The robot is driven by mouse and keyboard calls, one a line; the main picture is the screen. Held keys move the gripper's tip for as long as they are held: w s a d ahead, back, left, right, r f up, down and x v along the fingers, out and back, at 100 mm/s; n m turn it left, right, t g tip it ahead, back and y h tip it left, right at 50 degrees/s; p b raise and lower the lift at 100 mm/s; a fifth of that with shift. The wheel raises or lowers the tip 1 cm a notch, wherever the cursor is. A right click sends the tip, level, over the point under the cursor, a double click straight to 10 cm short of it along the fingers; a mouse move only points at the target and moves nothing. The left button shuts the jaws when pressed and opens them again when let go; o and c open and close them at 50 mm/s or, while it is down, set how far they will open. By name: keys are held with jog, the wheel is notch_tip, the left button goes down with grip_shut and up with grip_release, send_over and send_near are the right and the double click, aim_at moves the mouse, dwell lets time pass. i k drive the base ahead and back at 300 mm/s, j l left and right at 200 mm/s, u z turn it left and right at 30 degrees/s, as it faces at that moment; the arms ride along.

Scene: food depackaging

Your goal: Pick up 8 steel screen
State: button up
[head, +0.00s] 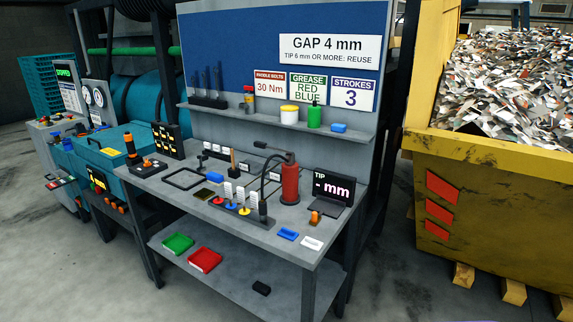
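I cannot make out a screen marked 8 steel for sure; the labels are too small to read. A dark upright rack (168,141) with small yellow marks stands at the left end of the grey workbench (270,232). A flat dark rectangular frame (185,179) lies on the bench in front of it. A low row of small labelled slots (246,167) runs along the back of the bench. My gripper is not in view.
A red cylinder with a black hose (290,184), a laptop (326,196) and a base with white tags (240,209) crowd the bench. Green (178,243) and red trays (204,260) lie on the lower shelf. A yellow skip (490,200) stands right; floor is clear in front.

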aim_at(255, 168)
jog(key=i+j+z, duration=0.35)
jog(key=j, duration=0.25)
jog(key=i+j+z, duration=0.3)
jog(key=j, duration=0.4)
jog(key=i+j+z, duration=0.2)
jog(key=i+j, duration=0.05)
jog(key=j, duration=0.1)
